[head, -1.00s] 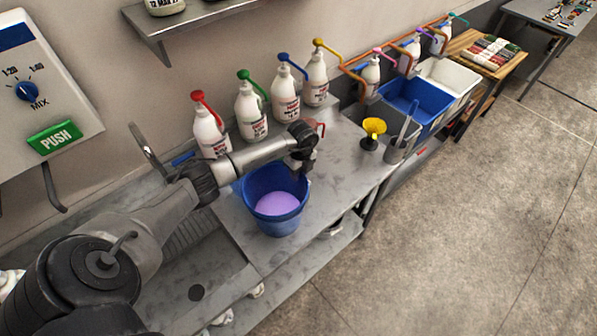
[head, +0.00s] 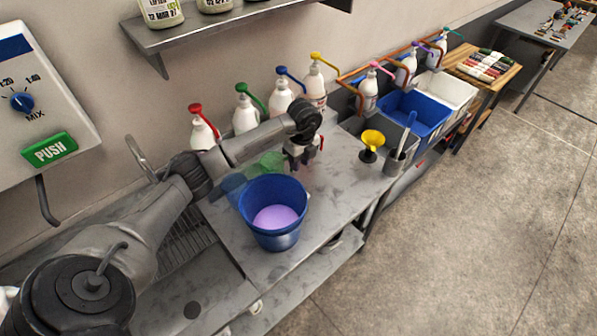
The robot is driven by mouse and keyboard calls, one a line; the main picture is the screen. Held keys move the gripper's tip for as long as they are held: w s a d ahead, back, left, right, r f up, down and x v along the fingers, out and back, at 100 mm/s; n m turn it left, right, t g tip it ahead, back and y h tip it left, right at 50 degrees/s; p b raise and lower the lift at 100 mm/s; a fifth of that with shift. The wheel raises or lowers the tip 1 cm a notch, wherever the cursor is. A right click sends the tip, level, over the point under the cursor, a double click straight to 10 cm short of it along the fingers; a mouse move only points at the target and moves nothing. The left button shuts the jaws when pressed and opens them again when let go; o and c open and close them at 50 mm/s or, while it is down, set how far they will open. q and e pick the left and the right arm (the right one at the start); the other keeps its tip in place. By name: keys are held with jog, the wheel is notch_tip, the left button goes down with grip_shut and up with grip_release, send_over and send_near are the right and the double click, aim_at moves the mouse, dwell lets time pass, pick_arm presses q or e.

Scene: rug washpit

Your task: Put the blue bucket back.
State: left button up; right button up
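The blue bucket (head: 286,239) stands upright on the grey metal counter, right of the sink, with pale purple liquid (head: 274,217) inside. My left gripper (head: 302,162) points down behind and right of the bucket's rim, above the counter. Its fingers look apart with nothing visible between them, and it appears clear of the bucket. A small red part (head: 321,142) shows just beside it. My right gripper is not in view.
See-through blue (head: 234,187) and green (head: 271,161) shapes show behind the bucket. Several pump bottles line the wall. A yellow funnel (head: 372,139), a grey container (head: 397,163) and a blue bin (head: 419,112) are to the right. The counter's front right is clear.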

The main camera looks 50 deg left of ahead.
pick_arm(q)
jog(key=w+d+f+m+t+h, duration=0.2)
jog(key=d+m+t+h, duration=0.5)
jog(key=d, duration=1.5)
jog(key=s+d+r+n+t+h, duration=0.3)
jog(key=d+r+n+t+h, duration=0.35)
jog(key=d+r+t, duration=0.2)
jog(key=s+a+f+n+y, duration=0.8)
jog(key=s+f+n+y, duration=0.15)
jog(key=n+y, duration=0.65)
jog(key=s+d+f+g+h, duration=0.1)
jog(key=s+f+g, duration=0.3)
jog(key=s, duration=0.5)
jog(key=s+d+f+g+h, duration=0.1)
jog(key=s+d+f+g, duration=0.2)
jog(key=s+g, duration=0.4)
jog(key=s, duration=0.3)
jog(key=shift+s+f+h, duration=0.2)
jog(key=shift+f+h, duration=0.15)
